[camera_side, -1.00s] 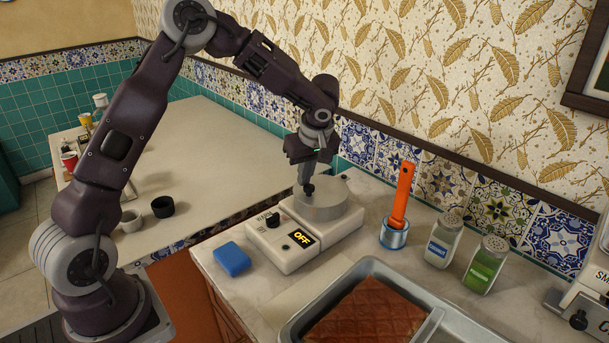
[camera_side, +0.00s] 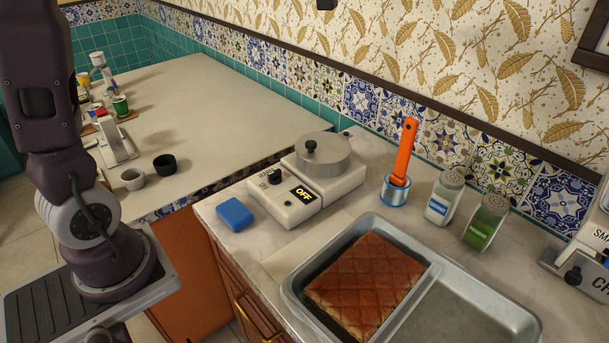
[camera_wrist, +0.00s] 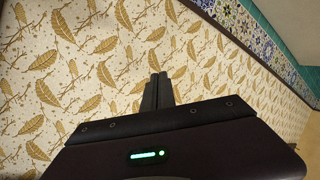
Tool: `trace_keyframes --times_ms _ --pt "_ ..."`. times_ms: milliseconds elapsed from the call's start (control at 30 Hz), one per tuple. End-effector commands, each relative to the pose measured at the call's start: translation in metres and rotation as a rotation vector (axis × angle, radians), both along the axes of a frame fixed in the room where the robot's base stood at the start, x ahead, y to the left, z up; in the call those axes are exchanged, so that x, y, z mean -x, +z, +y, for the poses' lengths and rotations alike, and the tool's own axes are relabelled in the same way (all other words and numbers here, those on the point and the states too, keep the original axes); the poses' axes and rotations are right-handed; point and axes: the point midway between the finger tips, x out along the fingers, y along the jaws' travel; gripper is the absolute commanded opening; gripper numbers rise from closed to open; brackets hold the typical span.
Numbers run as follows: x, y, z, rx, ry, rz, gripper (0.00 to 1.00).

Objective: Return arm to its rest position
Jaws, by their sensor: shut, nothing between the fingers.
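My gripper (camera_wrist: 158,88) shows in the wrist view with its two dark fingers shut together and nothing between them. Behind it are the leaf-patterned wallpaper and the tile border. In the side view my arm stands upright at the left edge, and its upper part and the gripper are out of the frame. A white appliance (camera_side: 297,213) with a display reading OFF stands on the counter. A round metal lid with a black knob (camera_side: 322,158) sits on its plate.
Cups (camera_side: 164,165) stand on the white table (camera_side: 235,110).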

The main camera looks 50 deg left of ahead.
Motion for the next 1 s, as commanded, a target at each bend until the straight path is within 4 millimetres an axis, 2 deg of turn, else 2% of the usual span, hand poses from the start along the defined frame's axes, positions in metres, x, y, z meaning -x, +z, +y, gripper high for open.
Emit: trace_keyframes --times_ms 33,67,100,167,200,267,300,400,500,600,667,1000 --pt "0.021 0.028 -0.036 -0.058 -0.147 -0.065 0.00" --pt "0.038 0.035 -0.059 -0.089 -0.245 -0.082 0.00" --pt "0.065 0.036 -0.089 -0.130 -0.372 -0.075 0.00" --pt "0.113 0.019 -0.119 -0.184 -0.530 -0.009 0.00" --pt "0.147 0.000 -0.130 -0.212 -0.609 0.058 0.00" --pt "0.195 -0.036 -0.134 -0.247 -0.691 0.182 0.00" --pt "0.226 -0.059 -0.130 -0.264 -0.722 0.269 0.00" --pt "0.294 -0.113 -0.107 -0.294 -0.743 0.473 0.00" --pt "0.343 -0.149 -0.082 -0.311 -0.720 0.628 0.00" --pt "0.371 -0.169 -0.065 -0.320 -0.693 0.718 0.00" --pt "0.379 -0.174 -0.059 -0.323 -0.685 0.745 0.00" --pt "0.380 -0.175 -0.058 -0.325 -0.682 0.753 0.00"
